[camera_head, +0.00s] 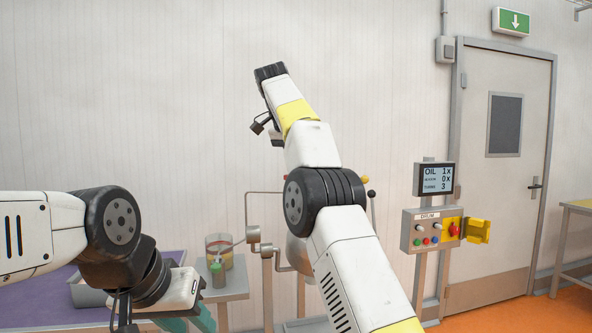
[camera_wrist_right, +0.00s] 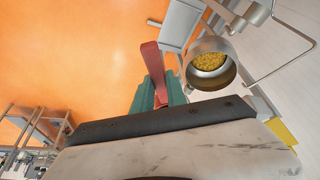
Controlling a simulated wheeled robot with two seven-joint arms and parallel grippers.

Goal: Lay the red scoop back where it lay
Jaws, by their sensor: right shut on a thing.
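The red scoop (camera_wrist_right: 152,62) shows in the right wrist view. It sticks out from between the teal fingers of my right gripper (camera_wrist_right: 160,92), which is shut on it. Its far end points away from the wrist, and the part between the fingers is partly hidden. In the head view my right arm is raised across the middle, and neither its gripper nor the scoop can be made out. My left gripper (camera_head: 203,317) is low at the left in the head view, cut by the bottom edge; its teal fingers show only in part.
A round metal drum (camera_wrist_right: 228,76) holding yellow bits is beside the scoop in the right wrist view. A purple-topped table (camera_head: 35,305) with a grey tray (camera_head: 88,294) is at left. A glass jar (camera_head: 226,244) stands on a small stand. A control panel (camera_head: 428,229) is at right.

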